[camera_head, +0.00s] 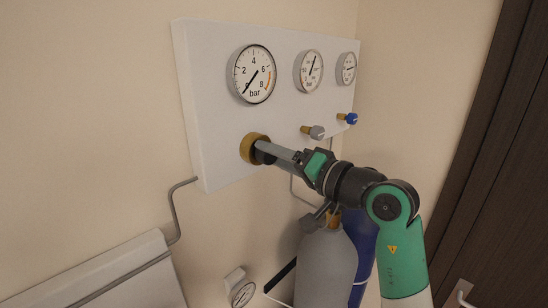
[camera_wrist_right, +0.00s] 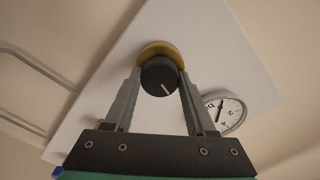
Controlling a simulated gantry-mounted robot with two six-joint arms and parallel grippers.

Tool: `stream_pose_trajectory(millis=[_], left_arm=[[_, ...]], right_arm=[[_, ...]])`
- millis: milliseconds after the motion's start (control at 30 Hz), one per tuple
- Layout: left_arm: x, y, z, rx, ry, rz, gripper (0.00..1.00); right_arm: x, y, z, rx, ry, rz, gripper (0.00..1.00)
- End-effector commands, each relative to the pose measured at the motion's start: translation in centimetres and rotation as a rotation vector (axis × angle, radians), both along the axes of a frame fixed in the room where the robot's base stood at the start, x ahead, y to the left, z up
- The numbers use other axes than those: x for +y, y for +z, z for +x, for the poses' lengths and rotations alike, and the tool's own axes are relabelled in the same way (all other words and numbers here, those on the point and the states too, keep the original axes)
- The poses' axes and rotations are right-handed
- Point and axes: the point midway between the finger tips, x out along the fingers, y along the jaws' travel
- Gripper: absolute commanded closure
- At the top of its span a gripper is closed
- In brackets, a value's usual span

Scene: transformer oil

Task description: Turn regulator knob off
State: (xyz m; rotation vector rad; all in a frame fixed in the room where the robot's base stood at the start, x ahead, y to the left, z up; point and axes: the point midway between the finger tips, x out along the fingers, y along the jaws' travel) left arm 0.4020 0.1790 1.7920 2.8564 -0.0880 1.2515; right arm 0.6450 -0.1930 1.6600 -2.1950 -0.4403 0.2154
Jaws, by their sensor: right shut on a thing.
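The regulator knob (camera_wrist_right: 160,77) is a black round knob with a white pointer line, set on a brass collar (camera_head: 250,148) that stands out of the white panel (camera_head: 222,150). My right gripper (camera_head: 264,150) reaches it from the lower right, and its fingers hide most of the knob in the head view. In the right wrist view the two grey fingers of my right gripper (camera_wrist_right: 160,85) lie on either side of the knob, shut on it. The pointer line points down and slightly right there. My left gripper is not in view.
A large gauge (camera_head: 255,74) sits above the knob, with its needle pointing to the lower left. Two smaller gauges (camera_head: 308,71) (camera_head: 346,69), a grey valve knob (camera_head: 317,132) and a blue one (camera_head: 352,118) are to the right. Gas cylinders (camera_head: 326,262) stand below my right arm.

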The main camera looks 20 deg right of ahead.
Motion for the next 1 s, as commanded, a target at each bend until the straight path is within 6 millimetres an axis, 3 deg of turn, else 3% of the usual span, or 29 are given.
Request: stream_pose_trajectory(millis=[400, 967, 1000], left_arm=[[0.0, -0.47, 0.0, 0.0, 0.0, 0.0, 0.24], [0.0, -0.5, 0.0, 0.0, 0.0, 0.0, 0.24], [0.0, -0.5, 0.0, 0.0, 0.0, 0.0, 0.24]], right_arm=[[0.06, -0.01, 0.0, -0.085, 0.001, -0.202, 1.0], [0.05, 0.01, 0.0, -0.098, 0.001, -0.236, 1.0], [0.05, 0.01, 0.0, -0.098, 0.001, -0.236, 0.4]])
